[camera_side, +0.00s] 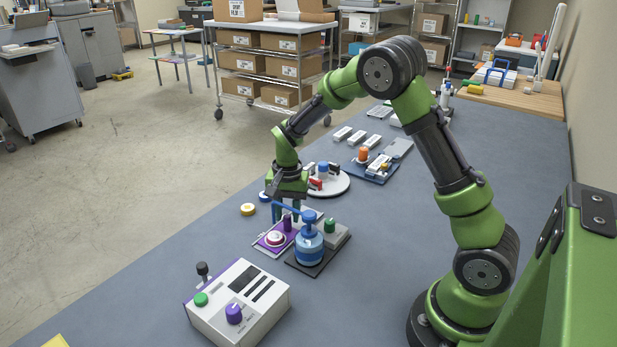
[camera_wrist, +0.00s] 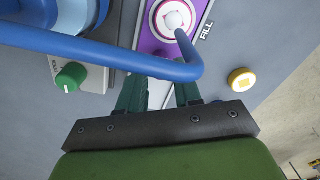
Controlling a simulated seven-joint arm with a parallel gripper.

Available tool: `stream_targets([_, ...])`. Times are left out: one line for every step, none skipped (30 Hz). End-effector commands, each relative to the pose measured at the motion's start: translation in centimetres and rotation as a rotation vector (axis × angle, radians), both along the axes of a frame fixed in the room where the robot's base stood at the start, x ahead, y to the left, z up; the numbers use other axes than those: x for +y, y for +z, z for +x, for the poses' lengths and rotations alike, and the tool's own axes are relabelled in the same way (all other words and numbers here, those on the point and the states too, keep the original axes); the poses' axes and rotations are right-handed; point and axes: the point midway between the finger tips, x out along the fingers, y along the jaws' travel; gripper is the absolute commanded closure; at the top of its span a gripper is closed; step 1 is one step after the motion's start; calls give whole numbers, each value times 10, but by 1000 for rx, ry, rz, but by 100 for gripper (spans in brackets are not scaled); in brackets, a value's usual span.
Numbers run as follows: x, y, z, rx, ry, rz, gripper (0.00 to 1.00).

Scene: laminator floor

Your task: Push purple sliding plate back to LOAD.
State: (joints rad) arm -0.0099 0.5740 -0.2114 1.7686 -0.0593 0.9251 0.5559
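The purple sliding plate (camera_side: 262,241) lies on a flat light track left of the blue press, with a white and pink round piece (camera_side: 275,238) on it. In the wrist view the purple plate (camera_wrist: 148,42) is at the top centre, beside a "FILL" label (camera_wrist: 207,30). My gripper (camera_side: 286,215) points down over the track's far part, fingers apart. In the wrist view my gripper (camera_wrist: 161,88) has a gap between its fingers; the blue bar hides their tips. No LOAD mark is readable.
The blue press (camera_side: 309,246) stands close on the right, its lever bar (camera_wrist: 110,55) crossing in front of my fingers. A green knob (camera_side: 330,226) is beyond it. A white control box (camera_side: 262,285) stands nearer. A yellow button (camera_side: 248,209) sits left of my gripper.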

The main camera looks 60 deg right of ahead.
Motion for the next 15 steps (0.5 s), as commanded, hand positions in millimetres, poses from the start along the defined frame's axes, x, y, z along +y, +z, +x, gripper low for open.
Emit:
stream_targets([0,-8,0,3,-1,1,66])
stream_targets([0,-12,0,3,-1,1,66])
stream_targets([0,-16,0,3,-2,2,66])
stream_targets([0,-19,0,2,-1,1,66])
stream_targets([0,-21,0,1,-1,0,66])
stream_targets([0,-23,0,2,-1,1,66])
stream_targets([0,-25,0,2,-2,1,66])
stream_targets([0,-26,0,2,-2,1,66])
stream_targets([0,-27,0,0,-2,1,66])
stream_targets([0,-27,1,0,-1,1,66])
stream_targets([1,-27,1,0,-1,1,66])
stream_targets([0,-27,1,0,-1,1,66])
stream_targets([0,-27,1,0,-1,1,66])
stream_targets([0,-27,1,0,-1,1,66])
stream_targets([0,-27,1,0,-1,1,66])
